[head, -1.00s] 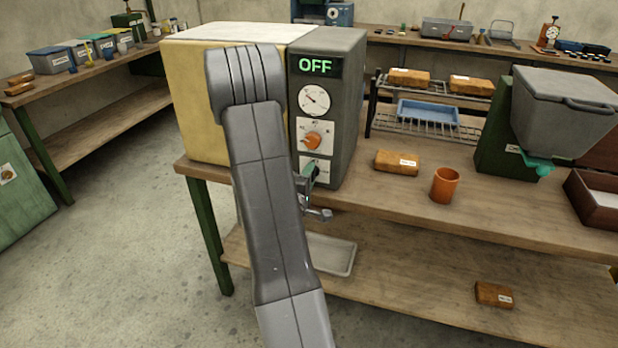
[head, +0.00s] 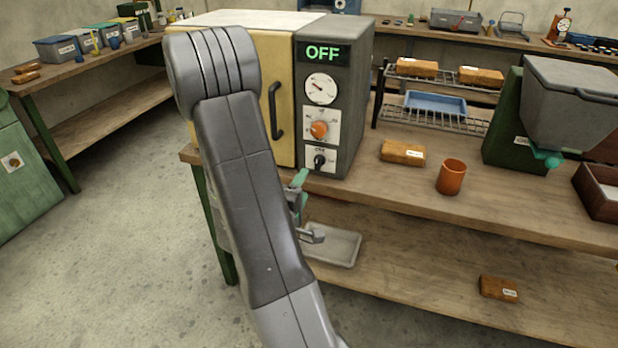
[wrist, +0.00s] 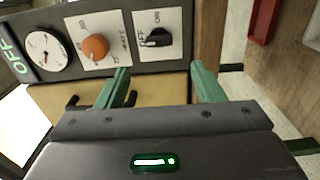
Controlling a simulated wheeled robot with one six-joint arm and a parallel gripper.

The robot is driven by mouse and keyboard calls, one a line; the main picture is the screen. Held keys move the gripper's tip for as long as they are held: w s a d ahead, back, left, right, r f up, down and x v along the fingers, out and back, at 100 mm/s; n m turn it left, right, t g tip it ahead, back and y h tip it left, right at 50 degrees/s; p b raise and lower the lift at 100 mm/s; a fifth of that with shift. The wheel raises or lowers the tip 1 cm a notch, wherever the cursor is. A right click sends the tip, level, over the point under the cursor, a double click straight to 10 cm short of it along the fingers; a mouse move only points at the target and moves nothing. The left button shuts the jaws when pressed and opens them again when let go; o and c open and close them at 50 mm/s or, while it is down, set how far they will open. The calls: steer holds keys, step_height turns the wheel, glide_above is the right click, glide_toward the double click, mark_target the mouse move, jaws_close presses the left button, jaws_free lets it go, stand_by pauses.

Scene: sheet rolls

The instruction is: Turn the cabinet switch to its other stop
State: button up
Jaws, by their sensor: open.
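The cabinet (head: 345,110) stands on the bench with a lit OFF display. Its black switch (head: 319,160) sits on a white plate low on the grey panel, below the orange dial (head: 320,129). In the wrist view the switch (wrist: 157,38) shows OFF and ON lettering at its plate. My gripper (head: 299,190) is left of and below the switch in the head view, partly hidden behind my arm. In the wrist view my gripper (wrist: 160,86) has its two green fingers wide apart and empty. The switch lies beyond the fingertips, between their lines and untouched.
The cabinet's yellow door has a black handle (head: 276,110), close to my arm. A brown block (head: 402,152) and an orange cup (head: 451,177) stand on the bench to the right. A tray (head: 335,245) lies on the lower shelf.

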mark_target(315, 165)
steer(key=shift+v, duration=1.85)
steer(key=p+x, duration=0.1)
steer(key=x, duration=1.3)
steer(key=shift+s, duration=0.15)
